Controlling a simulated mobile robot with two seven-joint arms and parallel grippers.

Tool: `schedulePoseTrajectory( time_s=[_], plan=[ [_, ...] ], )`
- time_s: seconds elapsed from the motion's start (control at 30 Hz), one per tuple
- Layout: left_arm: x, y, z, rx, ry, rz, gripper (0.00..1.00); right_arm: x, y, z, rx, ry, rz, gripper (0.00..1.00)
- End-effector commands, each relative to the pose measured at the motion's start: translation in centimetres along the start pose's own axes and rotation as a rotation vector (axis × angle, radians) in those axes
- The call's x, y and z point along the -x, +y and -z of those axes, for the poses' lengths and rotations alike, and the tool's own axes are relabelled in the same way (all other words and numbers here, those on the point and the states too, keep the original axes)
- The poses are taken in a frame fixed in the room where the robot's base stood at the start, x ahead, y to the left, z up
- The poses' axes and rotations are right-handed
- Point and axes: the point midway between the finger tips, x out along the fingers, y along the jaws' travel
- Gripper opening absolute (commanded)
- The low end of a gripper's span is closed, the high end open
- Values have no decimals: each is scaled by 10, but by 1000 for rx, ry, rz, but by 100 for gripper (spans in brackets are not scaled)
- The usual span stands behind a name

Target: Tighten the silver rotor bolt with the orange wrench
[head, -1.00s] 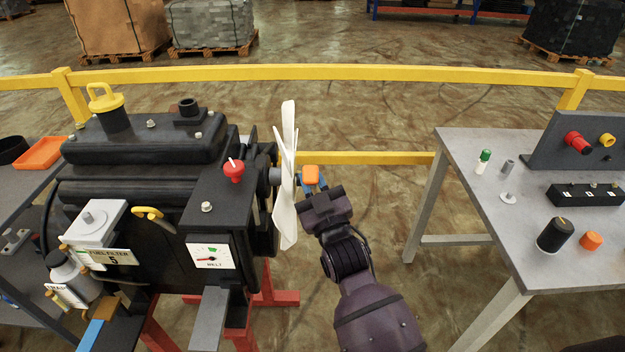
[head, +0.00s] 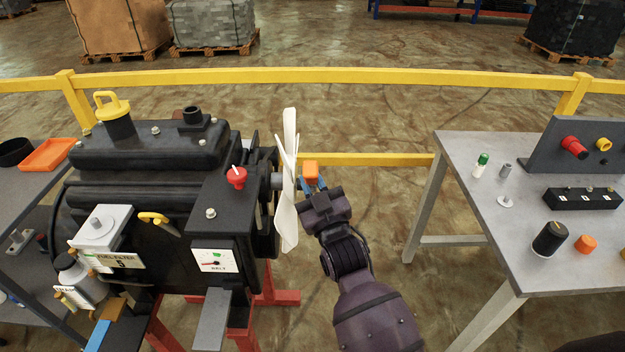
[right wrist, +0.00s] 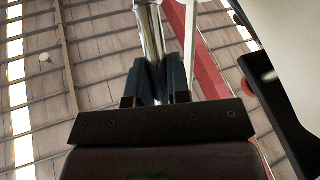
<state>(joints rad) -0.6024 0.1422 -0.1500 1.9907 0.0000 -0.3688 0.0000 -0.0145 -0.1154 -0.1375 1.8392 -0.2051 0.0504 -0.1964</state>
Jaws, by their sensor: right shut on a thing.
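The orange wrench (head: 311,169) shows its orange end just right of the white rotor (head: 286,215) in the head view. My right gripper (head: 313,187) is shut on the wrench, with its blue fingers just below the orange part. In the right wrist view, my right gripper (right wrist: 160,80) is closed around the wrench's silver shaft (right wrist: 151,32). The rotor stands on a grey shaft (head: 277,181) at the right side of the black engine. The silver rotor bolt cannot be made out, and I cannot tell whether the wrench touches it. My left gripper is out of view.
The black engine (head: 130,195) fills the left on a red stand (head: 281,298). A grey table (head: 465,150) with knobs and small parts stands right. A yellow railing (head: 380,77) runs behind. Open floor (head: 400,185) lies between the engine and table.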

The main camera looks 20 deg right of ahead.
Motion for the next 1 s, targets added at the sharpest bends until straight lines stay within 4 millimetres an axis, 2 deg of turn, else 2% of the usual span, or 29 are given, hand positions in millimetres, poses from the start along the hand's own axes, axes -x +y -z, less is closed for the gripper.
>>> schedulePoseTrajectory(
  time_s=[0.3,0.73,1.0],
  plan=[
    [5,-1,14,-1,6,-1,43,-3,0,2,-14,-33,5,0],
    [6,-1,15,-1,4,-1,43,-3,0,2,-18,-43,7,0],
    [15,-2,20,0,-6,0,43,-8,2,5,-36,-86,14,0]
  ],
)
